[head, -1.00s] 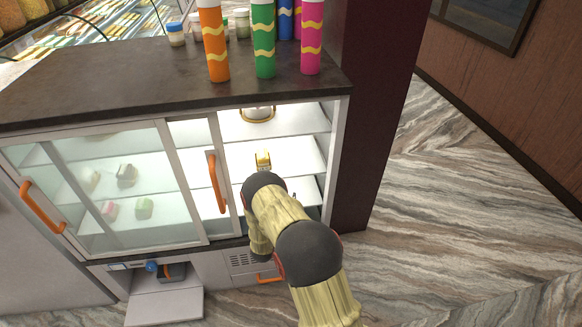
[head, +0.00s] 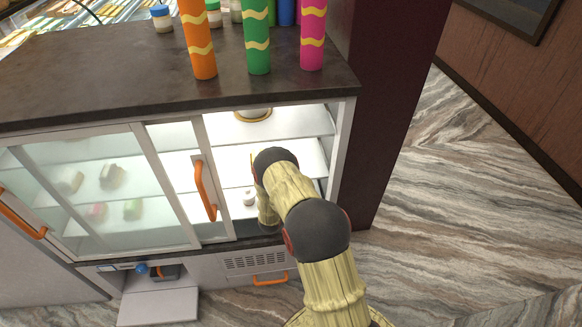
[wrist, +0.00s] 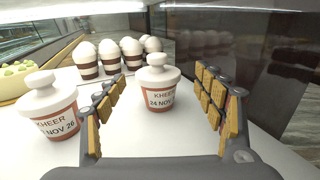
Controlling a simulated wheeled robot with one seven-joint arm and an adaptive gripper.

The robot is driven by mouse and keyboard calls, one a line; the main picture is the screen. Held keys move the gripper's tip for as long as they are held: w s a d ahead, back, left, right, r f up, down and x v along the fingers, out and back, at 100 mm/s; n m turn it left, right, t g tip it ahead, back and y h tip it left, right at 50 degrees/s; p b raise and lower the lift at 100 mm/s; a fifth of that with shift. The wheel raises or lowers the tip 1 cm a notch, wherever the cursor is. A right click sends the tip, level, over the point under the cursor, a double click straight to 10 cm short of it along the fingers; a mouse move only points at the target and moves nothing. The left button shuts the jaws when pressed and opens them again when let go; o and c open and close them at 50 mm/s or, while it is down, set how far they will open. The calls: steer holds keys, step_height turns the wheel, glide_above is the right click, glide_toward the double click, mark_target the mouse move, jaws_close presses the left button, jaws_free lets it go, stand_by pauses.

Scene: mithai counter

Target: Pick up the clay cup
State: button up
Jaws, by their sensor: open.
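A small clay cup (wrist: 158,93) with a reddish-brown body, a white knobbed lid and a white "KHEER 24 NOV" label stands upright on a white shelf in the wrist view. My gripper (wrist: 160,76) is open and empty, with one gold-padded finger to each side of this cup; I cannot tell whether the cup is between the tips or just beyond them. A similar labelled cup (wrist: 50,108) stands outside the left finger. In the head view my forearm hides the gripper, and a small white-lidded item (head: 249,198) shows on a lower shelf beside it.
Several white-topped, brown-banded cups (wrist: 104,60) stand behind, left of centre. A pale bowl (wrist: 14,80) is at far left. A dark wall (wrist: 240,60) lies to the right. The sliding glass door (head: 100,190) with an orange handle covers the cabinet's left; its right side is open.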

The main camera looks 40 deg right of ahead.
steer(key=b+x, duration=0.2)
steer(key=x, duration=0.2)
steer(key=shift+w+f, duration=0.1)
steer(key=shift+w, duration=0.05)
steer(key=shift+w+d+b, duration=0.3)
steer(key=shift+d, duration=0.05)
steer(key=shift+c, duration=0.2)
steer(key=c, duration=1.5)
steer(key=shift+a+r, duration=0.1)
steer(key=shift+r, duration=0.2)
steer(key=shift+c, duration=0.4)
